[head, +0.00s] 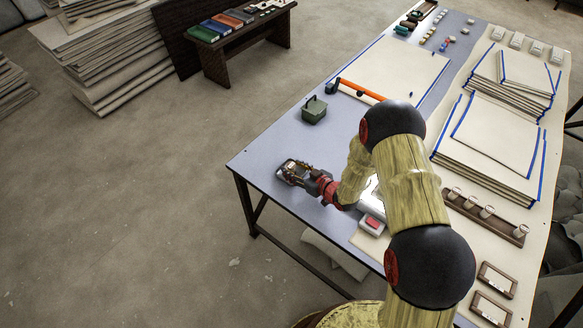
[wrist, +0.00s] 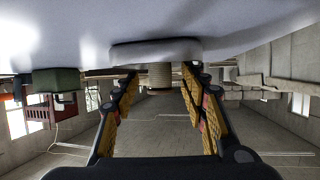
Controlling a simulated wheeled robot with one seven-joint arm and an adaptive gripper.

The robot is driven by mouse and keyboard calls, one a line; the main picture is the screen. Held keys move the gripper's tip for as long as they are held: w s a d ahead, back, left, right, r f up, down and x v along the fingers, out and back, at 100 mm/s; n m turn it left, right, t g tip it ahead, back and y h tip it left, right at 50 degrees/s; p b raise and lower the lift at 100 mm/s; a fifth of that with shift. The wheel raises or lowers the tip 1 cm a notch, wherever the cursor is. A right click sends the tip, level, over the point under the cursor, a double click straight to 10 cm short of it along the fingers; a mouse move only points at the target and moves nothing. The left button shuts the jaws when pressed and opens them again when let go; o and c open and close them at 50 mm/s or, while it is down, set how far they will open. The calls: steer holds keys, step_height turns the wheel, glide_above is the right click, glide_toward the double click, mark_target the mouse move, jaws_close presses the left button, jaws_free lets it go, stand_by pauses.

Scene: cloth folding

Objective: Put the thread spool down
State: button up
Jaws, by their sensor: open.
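The thread spool (wrist: 160,77) is a pale, ribbed cylinder in the wrist view, where the room appears upside down. It is between my two spread fingertips, with a visible gap on each side. Its end meets a rounded grey slab (wrist: 155,51) at the table surface. My gripper (head: 294,172) is open, low over the near left part of the blue-grey table (head: 262,160) in the head view. The spool cannot be told apart from the fingers in the head view.
A green lidded box (head: 314,111) stands behind my gripper and also shows in the wrist view (wrist: 57,80). An orange-handled tool (head: 360,90) lies farther back. A white and red item (head: 371,224) is to the right. The table's left edge is close.

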steer(key=p+v, duration=0.2)
steer(key=v, duration=0.8)
steer(key=shift+s+d+r, duration=0.1)
steer(key=shift+s+d, duration=0.05)
steer(key=w+d+r+m+h, duration=0.1)
steer(key=w+d+r+h, duration=0.15)
steer(key=r, duration=0.25)
steer(key=w+d+r+h, duration=0.2)
steer(key=d+r, duration=0.2)
steer(key=r, duration=0.2)
steer(key=s+d+r+m+h, duration=0.2)
steer(key=s+d+r, duration=0.15)
steer(key=r, duration=0.35)
steer(key=s+d+r+m+h, duration=0.15)
steer(key=d+r, duration=0.25)
steer(key=r, duration=0.4)
steer(key=s+r+m+g, duration=0.1)
steer(key=s+r, duration=0.2)
steer(key=s, duration=0.6)
steer(key=s+a+r+m+g, duration=0.1)
steer(key=s+r, duration=0.3)
steer(key=s, duration=0.6)
steer(key=s+a+r+m+g, duration=0.1)
steer(key=s+r+g, duration=0.1)
steer(key=s, duration=0.8)
steer(key=shift+r+m+g+h, duration=0.3)
steer(key=shift+r+m+h, duration=0.1)
steer(key=shift+r, duration=0.45)
steer(key=shift+s, duration=0.1)
